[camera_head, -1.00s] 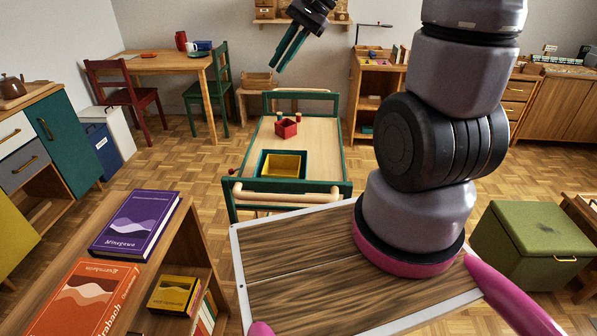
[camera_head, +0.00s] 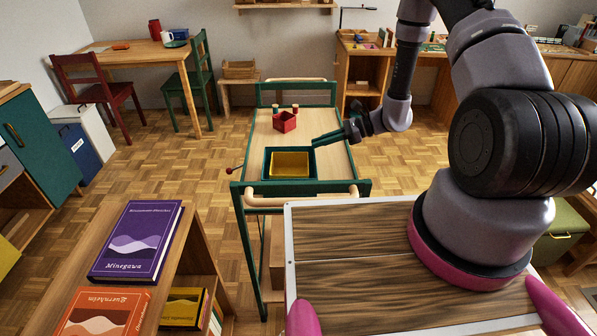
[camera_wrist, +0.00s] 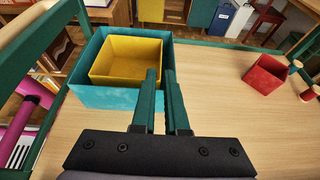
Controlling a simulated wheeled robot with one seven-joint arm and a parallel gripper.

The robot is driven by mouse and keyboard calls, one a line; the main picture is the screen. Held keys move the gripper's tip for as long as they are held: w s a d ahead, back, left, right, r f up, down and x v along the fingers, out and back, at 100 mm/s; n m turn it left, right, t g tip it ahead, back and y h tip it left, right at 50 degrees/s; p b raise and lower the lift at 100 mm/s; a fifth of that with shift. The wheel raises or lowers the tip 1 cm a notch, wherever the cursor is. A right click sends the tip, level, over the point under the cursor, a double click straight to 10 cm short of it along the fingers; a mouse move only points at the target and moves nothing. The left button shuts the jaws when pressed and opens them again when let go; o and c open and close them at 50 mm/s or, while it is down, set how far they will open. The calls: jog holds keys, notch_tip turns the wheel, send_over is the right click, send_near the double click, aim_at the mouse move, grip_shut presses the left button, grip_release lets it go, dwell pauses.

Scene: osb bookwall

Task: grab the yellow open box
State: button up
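The yellow open box (camera_head: 290,165) sits inside a larger teal open box (camera_head: 267,166) at the near end of the cart's wooden top. In the wrist view the yellow box (camera_wrist: 122,55) is upper left, within the teal box (camera_wrist: 115,97), its mouth facing up. My gripper (camera_head: 318,140) is just beyond and right of the boxes. In the wrist view the gripper (camera_wrist: 160,75) has two teal fingers with a narrow empty gap. Their tips overlap the boxes' right side in the picture; contact cannot be told.
A red open box (camera_head: 285,122) stands farther along the cart, near small wooden pegs. The cart has green rails (camera_head: 300,188) and a wooden front handle (camera_head: 300,199). A bookshelf with a purple book (camera_head: 137,240) stands left. The cart top between the boxes is clear.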

aim_at(295, 152)
jog(key=x, duration=0.7)
jog(key=f+x, duration=0.1)
jog(key=x, duration=0.2)
jog(key=shift+a+f, duration=0.1)
jog(key=shift+a, duration=0.05)
grip_shut()
dwell(1.4)
